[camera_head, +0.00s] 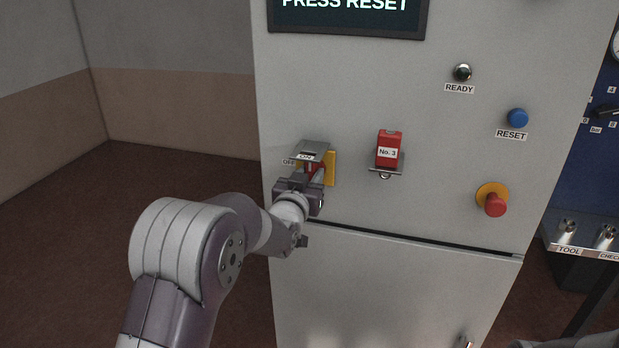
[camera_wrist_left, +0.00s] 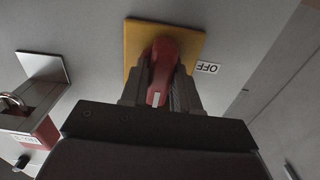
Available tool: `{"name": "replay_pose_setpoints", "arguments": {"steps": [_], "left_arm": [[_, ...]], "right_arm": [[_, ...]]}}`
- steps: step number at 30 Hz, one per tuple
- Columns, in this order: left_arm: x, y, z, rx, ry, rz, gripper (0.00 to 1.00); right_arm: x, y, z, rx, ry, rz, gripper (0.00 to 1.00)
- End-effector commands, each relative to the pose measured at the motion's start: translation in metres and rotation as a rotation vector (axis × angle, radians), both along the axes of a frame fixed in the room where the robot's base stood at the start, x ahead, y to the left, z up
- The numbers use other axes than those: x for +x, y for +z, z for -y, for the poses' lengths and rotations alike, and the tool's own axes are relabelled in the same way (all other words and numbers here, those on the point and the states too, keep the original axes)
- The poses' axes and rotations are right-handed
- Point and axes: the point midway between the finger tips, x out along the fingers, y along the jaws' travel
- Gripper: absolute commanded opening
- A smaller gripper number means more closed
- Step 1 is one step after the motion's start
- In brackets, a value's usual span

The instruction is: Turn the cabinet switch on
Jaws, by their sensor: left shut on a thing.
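The cabinet switch has a red handle (camera_wrist_left: 162,70) on a yellow plate (camera_wrist_left: 135,45); in the head view the yellow plate (camera_head: 330,168) shows at the left of the cabinet front. My left gripper (camera_wrist_left: 158,95) is shut on the red handle, with one finger on each side. In the head view my left gripper (camera_head: 310,180) partly hides the handle. The right gripper is not in view.
A red padlock labelled No. 3 (camera_head: 389,148) hangs on a bracket right of the switch. Further right are a blue RESET button (camera_head: 517,118), a READY lamp (camera_head: 463,72) and a red stop button (camera_head: 495,204). A screen (camera_head: 345,15) reads PRESS RESET. Left of the cabinet is open floor.

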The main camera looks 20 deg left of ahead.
Motion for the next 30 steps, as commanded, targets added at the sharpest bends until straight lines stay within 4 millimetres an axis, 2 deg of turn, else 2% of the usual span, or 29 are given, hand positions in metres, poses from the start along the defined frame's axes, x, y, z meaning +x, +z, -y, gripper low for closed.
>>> {"name": "replay_pose_setpoints", "arguments": {"steps": [2, 3, 4, 5, 13, 17, 27, 30], "left_arm": [[0.001, 0.005, 0.0, 0.002, 0.001, 0.011, 0.0], [0.001, 0.005, 0.0, 0.001, 0.001, 0.011, 0.37], [0.001, 0.005, 0.0, 0.001, 0.001, 0.011, 0.47], [0.001, 0.005, 0.0, 0.001, 0.001, 0.01, 0.51], [0.0, 0.002, 0.0, 0.0, 0.0, 0.005, 0.51], [-0.012, 0.0, -0.001, 0.0, 0.0, 0.004, 0.51], [-0.097, 0.0, -0.004, 0.0, 0.001, 0.008, 0.51], [-0.114, 0.001, -0.004, 0.0, 0.001, 0.008, 0.51]], "right_arm": [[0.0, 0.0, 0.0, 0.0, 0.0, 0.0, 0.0], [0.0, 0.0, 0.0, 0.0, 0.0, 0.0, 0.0], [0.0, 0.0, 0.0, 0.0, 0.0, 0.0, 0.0], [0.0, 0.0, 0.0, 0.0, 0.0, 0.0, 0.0], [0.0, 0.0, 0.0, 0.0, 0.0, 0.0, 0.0], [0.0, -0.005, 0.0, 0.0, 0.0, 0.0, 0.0], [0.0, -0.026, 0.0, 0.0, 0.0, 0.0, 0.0], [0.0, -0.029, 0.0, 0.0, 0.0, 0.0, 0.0]]}}
